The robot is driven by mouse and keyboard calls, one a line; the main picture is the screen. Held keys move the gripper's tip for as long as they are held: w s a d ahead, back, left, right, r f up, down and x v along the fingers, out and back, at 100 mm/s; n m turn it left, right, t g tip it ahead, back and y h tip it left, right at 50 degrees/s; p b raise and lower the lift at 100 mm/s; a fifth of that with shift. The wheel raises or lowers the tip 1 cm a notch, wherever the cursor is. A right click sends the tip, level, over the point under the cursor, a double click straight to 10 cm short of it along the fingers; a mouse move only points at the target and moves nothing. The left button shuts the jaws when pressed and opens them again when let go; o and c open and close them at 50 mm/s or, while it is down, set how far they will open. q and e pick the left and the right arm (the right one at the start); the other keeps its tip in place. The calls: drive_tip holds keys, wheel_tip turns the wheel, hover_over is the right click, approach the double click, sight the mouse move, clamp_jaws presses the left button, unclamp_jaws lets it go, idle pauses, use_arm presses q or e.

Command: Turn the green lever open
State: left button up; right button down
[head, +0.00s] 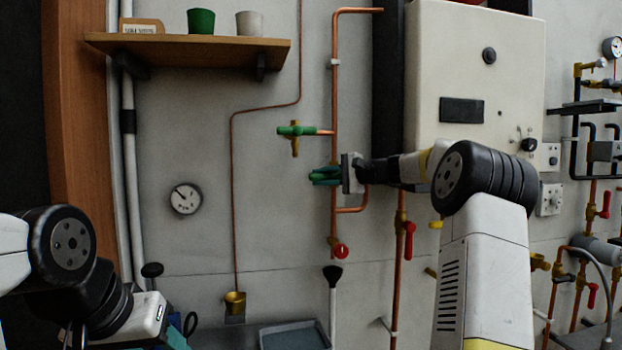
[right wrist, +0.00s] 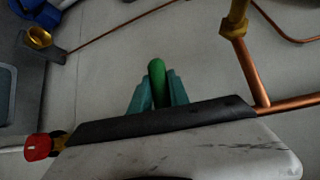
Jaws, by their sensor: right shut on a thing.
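My right gripper (head: 325,175) reaches the copper pipework in the middle of the wall. In the right wrist view, its teal fingers (right wrist: 158,92) are shut on a green lever (right wrist: 157,82), whose rounded end shows between them. The black and white gripper body hides the lever's other end and its pivot. Just above the gripper in the head view, another green handle (head: 295,130) lies level on a brass fitting (head: 295,150), apart from the fingers.
A red knob (head: 341,251) sits below the gripper on the same pipe. A white boiler box (head: 475,75) and red-handled valves (head: 409,240) are to the right. A shelf (head: 190,45) with cups is upper left, a gauge (head: 185,198) below it.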

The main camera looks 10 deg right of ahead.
drive_tip(key=shift+f, duration=0.1)
idle(0.3)
wheel_tip(320, 180, down, 2)
drive_tip(key=n+g+h, duration=0.1)
drive_tip(key=n+h, duration=0.1)
drive_tip(key=h, duration=0.1)
drive_tip(key=shift+d, duration=0.15)
drive_tip(key=d+f+n+h, duration=0.1)
drive_tip(key=h, duration=0.1)
drive_tip(key=d+f+n+h, duration=0.1)
drive_tip(key=n+h, duration=0.1)
drive_tip(key=d+f+n+g+h, duration=0.1)
drive_tip(key=h, duration=0.2)
drive_tip(key=shift+w+d+f+n+h, duration=0.1)
drive_tip(key=shift+d+n+h, duration=0.45)
drive_tip(key=shift+h, duration=0.35)
drive_tip(key=shift+d+f+n+h, duration=0.1)
drive_tip(key=shift+d+n+h, duration=0.45)
drive_tip(key=shift+h, duration=0.35)
drive_tip(key=c, duration=1.3)
unclamp_jaws()
drive_tip(key=shift+o, duration=0.2)
drive_tip(key=shift+r, duration=0.15)
